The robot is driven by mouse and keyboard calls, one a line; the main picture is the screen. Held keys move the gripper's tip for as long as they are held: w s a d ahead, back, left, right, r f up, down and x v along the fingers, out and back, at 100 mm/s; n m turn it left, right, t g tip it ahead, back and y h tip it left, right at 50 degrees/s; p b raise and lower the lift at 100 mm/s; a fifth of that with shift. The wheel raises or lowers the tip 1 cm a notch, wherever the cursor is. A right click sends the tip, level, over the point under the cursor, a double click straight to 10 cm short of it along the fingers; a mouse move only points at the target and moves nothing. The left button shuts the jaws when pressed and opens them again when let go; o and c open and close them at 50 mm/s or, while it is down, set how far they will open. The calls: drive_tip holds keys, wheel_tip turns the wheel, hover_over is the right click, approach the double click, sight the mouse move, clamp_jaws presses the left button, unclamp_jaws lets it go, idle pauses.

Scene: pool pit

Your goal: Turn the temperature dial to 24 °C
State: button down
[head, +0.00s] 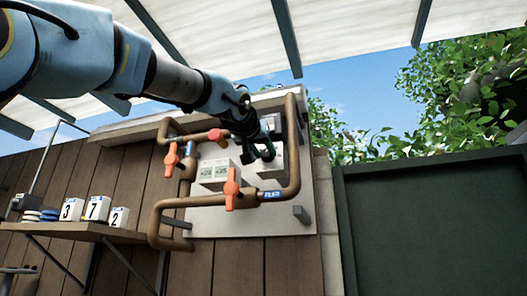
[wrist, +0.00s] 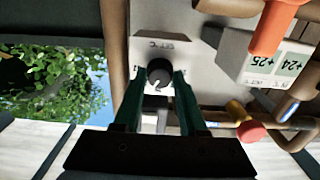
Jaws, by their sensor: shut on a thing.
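The temperature dial (wrist: 159,70) is a round black knob with a pale pointer mark on a light grey box (wrist: 185,48). In the head view the box (head: 277,170) is on the wall panel, with the dial hidden behind my gripper. My gripper (wrist: 158,77) has its dark green fingers on both sides of the dial, shut on it; it also shows in the head view (head: 262,152). A white display box (wrist: 262,62) beside it shows +24 and +25, upside down in the wrist view; which value is the setting I cannot tell. It also shows in the head view (head: 216,174).
Copper-brown pipes (head: 294,140) frame the panel closely, with orange valve handles (head: 231,190) beside the boxes. A wooden shelf (head: 90,231) at left holds number blocks (head: 97,209). A dark green panel (head: 430,220) stands at right.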

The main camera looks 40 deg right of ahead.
drive_tip(key=shift+n+b, duration=0.3)
drive_tip(key=shift+b, duration=0.15)
drive_tip(key=shift+f+n+b, duration=0.2)
drive_tip(key=shift+n+b, duration=0.75)
drive_tip(key=shift+n, duration=0.05)
drive_tip(key=shift+n+b, duration=0.65)
drive_tip(key=shift+n, duration=0.25)
drive_tip(key=n+b, duration=0.1)
drive_tip(key=n, duration=0.2)
drive_tip(key=shift+r+n+b, duration=0.15)
drive_tip(key=shift+n+b, duration=0.15)
drive_tip(key=shift+b, duration=0.05)
drive_tip(key=n+b, duration=0.1)
drive_tip(key=n, duration=0.2)
drive_tip(key=shift+s+n, duration=0.1)
drive_tip(key=shift+n, duration=0.2)
drive_tip(key=n+b, duration=0.1)
drive_tip(key=n, duration=0.5)
drive_tip(key=shift+r, duration=0.15)
drive_tip(key=n, duration=0.6)
drive_tip(key=shift+n+b, duration=0.3)
drive_tip(key=shift+b, duration=0.05)
